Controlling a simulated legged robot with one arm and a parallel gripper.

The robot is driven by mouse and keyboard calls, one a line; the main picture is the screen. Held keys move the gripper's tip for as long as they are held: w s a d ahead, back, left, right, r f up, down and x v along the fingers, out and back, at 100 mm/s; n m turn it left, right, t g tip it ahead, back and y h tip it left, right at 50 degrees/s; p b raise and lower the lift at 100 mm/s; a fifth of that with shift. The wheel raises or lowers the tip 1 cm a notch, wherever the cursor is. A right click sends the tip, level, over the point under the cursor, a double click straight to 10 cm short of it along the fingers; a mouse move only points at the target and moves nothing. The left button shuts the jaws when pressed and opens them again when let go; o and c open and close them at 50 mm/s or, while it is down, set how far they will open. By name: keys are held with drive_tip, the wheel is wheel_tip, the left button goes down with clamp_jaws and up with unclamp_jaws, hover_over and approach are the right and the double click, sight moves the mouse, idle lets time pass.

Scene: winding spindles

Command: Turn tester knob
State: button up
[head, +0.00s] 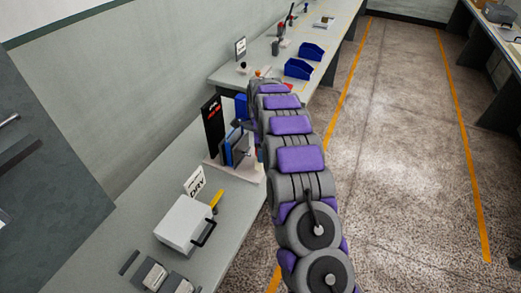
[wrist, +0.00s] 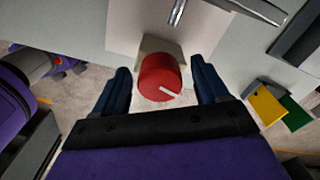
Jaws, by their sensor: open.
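In the wrist view, a red round knob (wrist: 158,80) with a white pointer line sits on a pale block-like mount. The line points to the lower right in the picture. My gripper (wrist: 160,68) is open, with one dark finger on each side of the knob. A small gap shows on both sides, so neither finger clearly touches it. In the head view, a tester-like unit with a tall black panel (head: 213,124) and red display stands on the bench. My purple and grey arm reaches over beside it and hides my gripper and the knob there.
Yellow (wrist: 267,106) and green (wrist: 294,113) pieces lie at the right. In the head view, a white box (head: 186,222) with a handle is on the near bench, and blue bins (head: 298,69) are farther back. The floor aisle is clear.

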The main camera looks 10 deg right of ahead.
drive_tip(key=shift+d, duration=0.1)
drive_tip(key=c, duration=1.1)
drive_tip(key=shift+o, duration=0.2)
drive_tip(key=n+p, duration=0.1)
drive_tip(key=p, duration=0.1)
drive_tip(key=shift+r+p, duration=0.3)
drive_tip(key=shift+p, duration=0.05)
drive_tip(key=shift+w+f+n+p, duration=0.1)
drive_tip(key=shift+f+n+p, duration=0.05)
drive_tip(key=shift+n+p, duration=1)
drive_tip(key=o, duration=1.1)
drive_tip(key=shift+f, duration=0.1)
drive_tip(key=shift+c, duration=0.2)
wheel_tip(320, 180, up, 17)
drive_tip(key=p, duration=0.3)
